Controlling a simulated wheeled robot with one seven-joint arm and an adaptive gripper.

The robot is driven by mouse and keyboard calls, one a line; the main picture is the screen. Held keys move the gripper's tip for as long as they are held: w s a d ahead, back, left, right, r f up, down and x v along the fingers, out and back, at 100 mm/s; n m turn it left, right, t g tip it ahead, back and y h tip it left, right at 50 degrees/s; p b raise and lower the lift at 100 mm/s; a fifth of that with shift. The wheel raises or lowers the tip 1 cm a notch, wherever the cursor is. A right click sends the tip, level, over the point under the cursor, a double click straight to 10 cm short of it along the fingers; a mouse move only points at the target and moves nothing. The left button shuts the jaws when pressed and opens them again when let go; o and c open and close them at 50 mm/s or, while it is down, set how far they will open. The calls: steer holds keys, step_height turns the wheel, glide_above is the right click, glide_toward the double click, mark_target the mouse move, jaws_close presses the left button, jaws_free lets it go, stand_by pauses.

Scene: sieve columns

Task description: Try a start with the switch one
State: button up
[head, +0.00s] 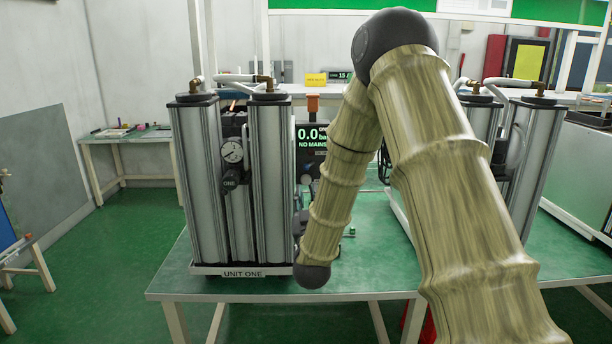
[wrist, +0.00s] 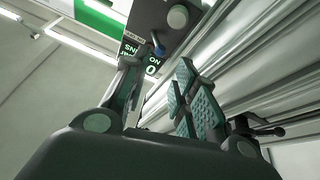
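Unit one (head: 262,190) stands on the green table at left, with two grey columns, a gauge (head: 232,152) and a black tag reading ONE. Its display (head: 312,138) reads 0.0 bar and NO MAINS. In the wrist view, a dark panel (wrist: 150,14) carries a pale round button (wrist: 178,16) and a small blue-tipped lever (wrist: 158,48), which may be the switch. My gripper (wrist: 160,66) is open and empty, its fingers apart below the lever. I see no contact.
A second column unit (head: 535,140) stands at right, partly behind my arm. The green table (head: 360,285) has bare room at its front edge. A side table (head: 125,137) with small items stands at the far left. Metal column profiles (wrist: 265,60) run close to my gripper's right.

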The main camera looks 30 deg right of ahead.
mark_target(310, 165)
steer(key=p+x, duration=0.2)
steer(key=x, duration=0.8)
steer(key=shift+w+p, duration=0.25)
steer(key=shift+p, duration=0.1)
